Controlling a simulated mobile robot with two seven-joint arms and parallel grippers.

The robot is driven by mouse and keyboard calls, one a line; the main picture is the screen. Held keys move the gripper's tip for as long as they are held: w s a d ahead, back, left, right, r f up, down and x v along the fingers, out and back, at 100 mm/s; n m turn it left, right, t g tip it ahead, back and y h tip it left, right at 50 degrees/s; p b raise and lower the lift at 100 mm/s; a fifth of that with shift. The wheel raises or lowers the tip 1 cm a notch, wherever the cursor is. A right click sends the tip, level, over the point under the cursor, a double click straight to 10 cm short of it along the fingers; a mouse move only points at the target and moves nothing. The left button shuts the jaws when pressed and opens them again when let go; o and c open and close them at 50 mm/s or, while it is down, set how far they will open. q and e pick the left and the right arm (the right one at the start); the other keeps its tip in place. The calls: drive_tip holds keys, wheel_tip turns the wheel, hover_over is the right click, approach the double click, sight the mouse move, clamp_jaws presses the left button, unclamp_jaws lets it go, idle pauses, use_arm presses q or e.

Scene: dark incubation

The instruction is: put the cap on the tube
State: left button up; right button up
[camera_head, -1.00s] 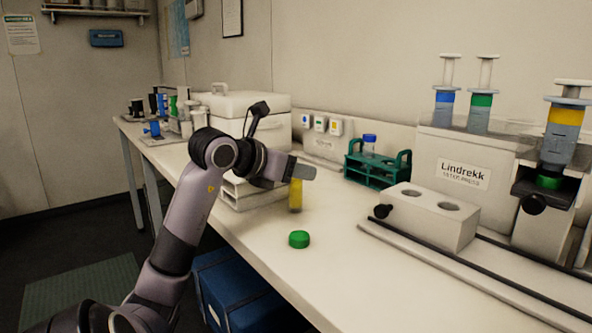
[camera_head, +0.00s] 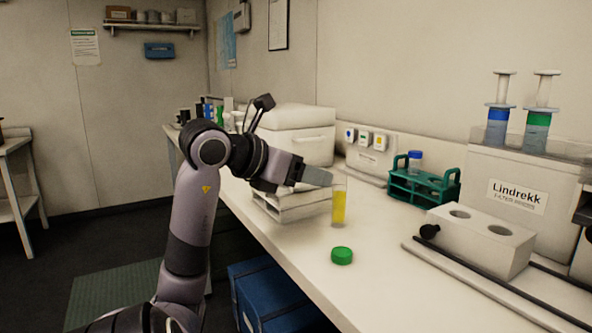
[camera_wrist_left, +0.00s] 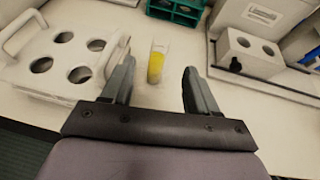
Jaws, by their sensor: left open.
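A clear tube with yellow liquid (camera_head: 339,206) stands upright on the bench, with no cap on it. It also shows in the left wrist view (camera_wrist_left: 156,66), beyond and between the fingers. A green cap (camera_head: 342,256) lies on the bench in front of the tube. The cap does not show in the wrist view. My left gripper (camera_head: 322,177) is beside the top of the tube in the head view. In the wrist view its two fingers (camera_wrist_left: 156,76) are spread apart with nothing between them. My right gripper is not in view.
A white holed rack (camera_wrist_left: 62,66) is left of the tube in the wrist view. A green rack (camera_head: 424,188) with a blue-capped tube and a two-hole grey block (camera_head: 482,238) stand to the right. The bench front around the cap is clear.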

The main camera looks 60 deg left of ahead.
use_arm(q)
drive_tip(key=shift+v, duration=1.35)
